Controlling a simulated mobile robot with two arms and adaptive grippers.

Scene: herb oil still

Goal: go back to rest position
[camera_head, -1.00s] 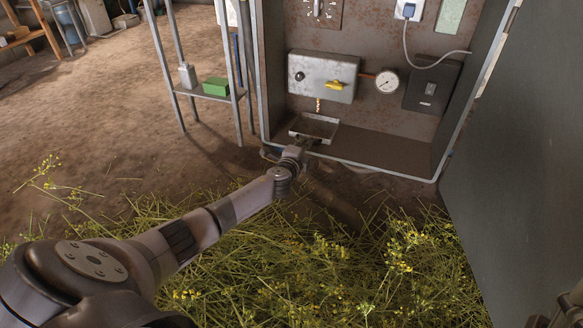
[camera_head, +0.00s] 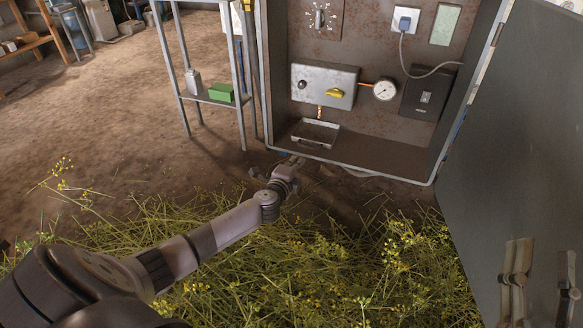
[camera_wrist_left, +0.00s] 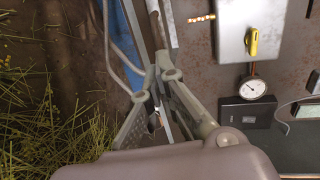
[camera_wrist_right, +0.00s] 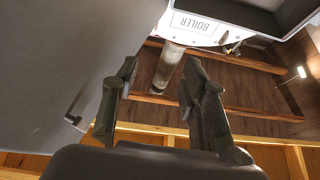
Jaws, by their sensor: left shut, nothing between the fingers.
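My left gripper (camera_head: 293,163) is shut and empty. It is in front of the open metal cabinet's lower edge, above the ground by the cut herbs, apart from the small metal tray (camera_head: 316,134) in the cabinet. Its closed fingers also show in the left wrist view (camera_wrist_left: 161,72). My right gripper (camera_head: 543,250) is at the lower right, in front of the grey cabinet door (camera_head: 520,150). In the right wrist view its fingers (camera_wrist_right: 157,75) stand apart with nothing held between them.
The cabinet holds a metal box with a yellow lever (camera_head: 336,93), a gauge (camera_head: 385,90) and a dark switch box (camera_head: 428,98). A shelf stand (camera_head: 212,97) with a green block (camera_head: 221,92) stands left. Cut herbs (camera_head: 330,260) cover the near ground.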

